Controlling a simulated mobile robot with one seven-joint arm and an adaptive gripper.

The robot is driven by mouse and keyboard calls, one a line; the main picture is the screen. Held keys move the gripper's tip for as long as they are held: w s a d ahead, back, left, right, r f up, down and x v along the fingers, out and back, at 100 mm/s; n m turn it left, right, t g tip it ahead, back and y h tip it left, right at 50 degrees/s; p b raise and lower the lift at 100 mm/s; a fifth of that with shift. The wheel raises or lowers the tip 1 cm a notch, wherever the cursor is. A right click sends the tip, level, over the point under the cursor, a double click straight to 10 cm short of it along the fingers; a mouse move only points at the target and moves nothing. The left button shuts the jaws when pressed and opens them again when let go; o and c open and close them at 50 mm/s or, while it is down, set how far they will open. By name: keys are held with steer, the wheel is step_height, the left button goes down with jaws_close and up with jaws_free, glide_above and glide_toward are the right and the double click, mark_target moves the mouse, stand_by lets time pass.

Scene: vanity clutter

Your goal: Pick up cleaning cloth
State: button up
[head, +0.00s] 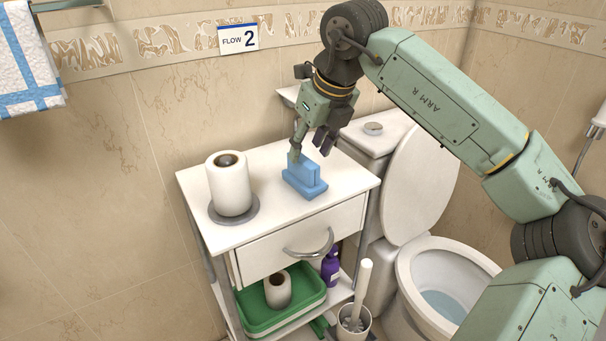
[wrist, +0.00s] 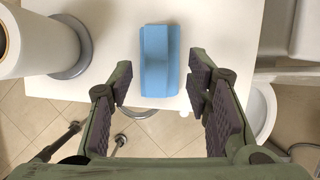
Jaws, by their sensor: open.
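The cleaning cloth is most likely the light blue folded block (head: 305,178) on the white cabinet top, near its right front part. It also shows in the wrist view (wrist: 158,60), lying ahead of and between the fingers. My gripper (head: 311,150) hangs just above and behind it in the head view. In the wrist view my gripper (wrist: 159,85) has its two fingers spread wide, with nothing between the pads. I cannot tell whether a fingertip touches the blue block in the head view.
A paper roll (head: 229,185) stands on a grey round holder at the left of the cabinet top (head: 262,222). The toilet (head: 440,285) with raised lid stands to the right. Below are a green tray (head: 265,318), a purple bottle (head: 331,265) and a toilet brush (head: 361,290).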

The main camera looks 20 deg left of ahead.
mark_target(303, 159)
steer(key=x, duration=0.4)
steer(key=shift+s+a+f+p, duration=0.1)
steer(key=shift+a+f+p, duration=0.15)
steer(key=shift+p, duration=0.15)
jaws_close()
